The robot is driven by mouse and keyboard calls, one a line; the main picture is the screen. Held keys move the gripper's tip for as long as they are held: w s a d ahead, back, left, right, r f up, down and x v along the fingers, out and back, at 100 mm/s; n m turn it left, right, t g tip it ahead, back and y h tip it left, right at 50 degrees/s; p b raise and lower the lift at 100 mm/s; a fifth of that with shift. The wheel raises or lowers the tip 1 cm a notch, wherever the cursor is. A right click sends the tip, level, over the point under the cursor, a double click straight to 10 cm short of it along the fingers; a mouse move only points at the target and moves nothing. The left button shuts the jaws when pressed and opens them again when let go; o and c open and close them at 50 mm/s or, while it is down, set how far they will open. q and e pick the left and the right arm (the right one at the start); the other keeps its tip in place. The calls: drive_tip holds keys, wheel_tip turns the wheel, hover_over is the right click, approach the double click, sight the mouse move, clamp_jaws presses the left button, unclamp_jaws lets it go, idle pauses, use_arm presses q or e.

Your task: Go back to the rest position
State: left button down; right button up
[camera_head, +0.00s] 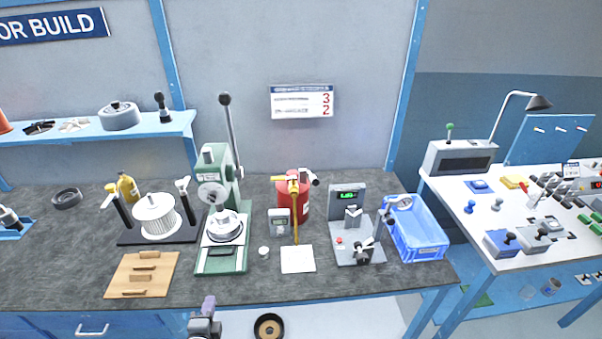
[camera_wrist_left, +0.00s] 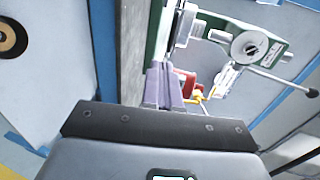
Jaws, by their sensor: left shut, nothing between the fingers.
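My left gripper (camera_head: 208,304) shows at the bottom of the head view, in front of the bench's front edge and below the green press (camera_head: 222,230). Its purple-grey fingers are together with nothing between them. In the left wrist view the same fingers (camera_wrist_left: 163,85) are closed, and the press (camera_wrist_left: 250,45) shows beyond them to the right. The gripper is apart from everything on the bench. My right gripper shows in neither view.
The dark bench top (camera_head: 75,268) holds a white ribbed rotor (camera_head: 155,215), a wooden board (camera_head: 142,275), a red canister (camera_head: 298,203), a grey test stand (camera_head: 352,255) and a blue crate (camera_head: 420,243). A white table (camera_head: 520,250) stands at right. A black ring (camera_head: 268,328) lies below the bench's front edge.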

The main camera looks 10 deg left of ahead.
use_arm(q)
drive_tip(key=s+d+f+n+g+h, duration=0.2)
drive_tip(key=s+d, duration=0.2)
drive_tip(key=s, duration=0.4)
drive_tip(key=s+d+f+n+g+h, duration=0.1)
drive_tip(key=s+d+f+n+g, duration=0.15)
drive_tip(key=s, duration=0.55)
drive_tip(key=s+d+r+n+g+h, duration=0.1)
drive_tip(key=s+d+r+n+g, duration=0.1)
drive_tip(key=s+r+n+g, duration=0.3)
drive_tip(key=s+d+n+g, duration=0.1)
drive_tip(key=s+n+g, duration=0.1)
drive_tip(key=s+n, duration=0.35)
wheel_tip(320, 180, up, 34)
drive_tip(key=s+m+p, duration=0.1)
drive_tip(key=p, duration=3.2)
drive_tip(key=shift+s+d+f+m, duration=0.2)
drive_tip(key=shift+s+d+m, duration=0.05)
drive_tip(key=shift+m, duration=0.05)
drive_tip(key=c, duration=1.8)
unclamp_jaws()
drive_tip(key=shift+c, duration=0.2)
